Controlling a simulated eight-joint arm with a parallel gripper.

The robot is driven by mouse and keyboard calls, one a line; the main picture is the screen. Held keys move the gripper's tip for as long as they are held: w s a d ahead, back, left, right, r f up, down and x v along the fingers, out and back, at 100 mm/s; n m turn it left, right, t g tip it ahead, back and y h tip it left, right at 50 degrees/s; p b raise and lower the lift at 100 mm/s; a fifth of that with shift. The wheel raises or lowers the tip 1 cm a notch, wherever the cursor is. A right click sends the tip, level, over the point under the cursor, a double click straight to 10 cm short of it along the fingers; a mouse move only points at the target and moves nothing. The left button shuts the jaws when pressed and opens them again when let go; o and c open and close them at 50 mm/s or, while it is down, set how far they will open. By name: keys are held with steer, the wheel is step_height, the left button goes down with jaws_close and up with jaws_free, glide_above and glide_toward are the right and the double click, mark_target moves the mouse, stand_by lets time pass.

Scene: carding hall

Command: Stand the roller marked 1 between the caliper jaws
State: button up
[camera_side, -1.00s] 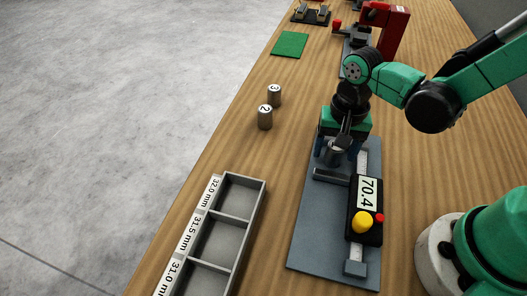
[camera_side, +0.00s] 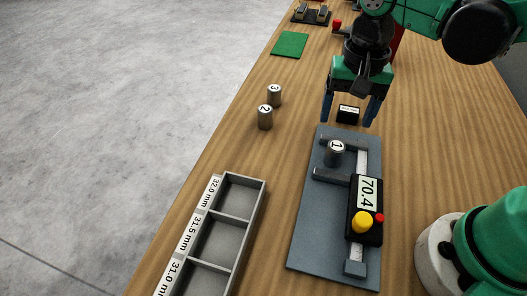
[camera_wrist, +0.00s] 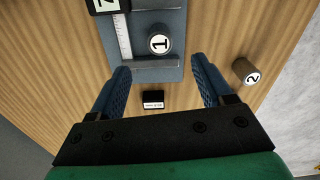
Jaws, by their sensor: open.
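The roller marked 1 (camera_side: 335,153) stands upright on the grey plate of the caliper (camera_side: 312,232), between its two jaws, with the lower jaw (camera_side: 331,176) close below it. The roller also shows in the wrist view (camera_wrist: 159,42). I cannot tell whether it touches either jaw. The caliper's display (camera_side: 367,192) reads 70.4. My gripper (camera_side: 349,120) is open and empty, above and beyond the far end of the plate. In the wrist view its blue fingers (camera_wrist: 160,72) are spread wide, and the roller lies ahead between them.
Rollers marked 2 (camera_side: 265,118) and 3 (camera_side: 274,95) stand on the wood to the left. A sorting tray (camera_side: 240,217) with labelled compartments is at the lower left. A small black block (camera_side: 348,113) sits beyond the plate, near my fingers. A green mat (camera_side: 289,45) lies farther back.

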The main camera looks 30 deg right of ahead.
steer(key=d+r+n+t, duration=0.3)
steer(key=d+n+t, duration=0.2)
steer(key=n+t, duration=0.2)
steer(key=shift+d, duration=0.2)
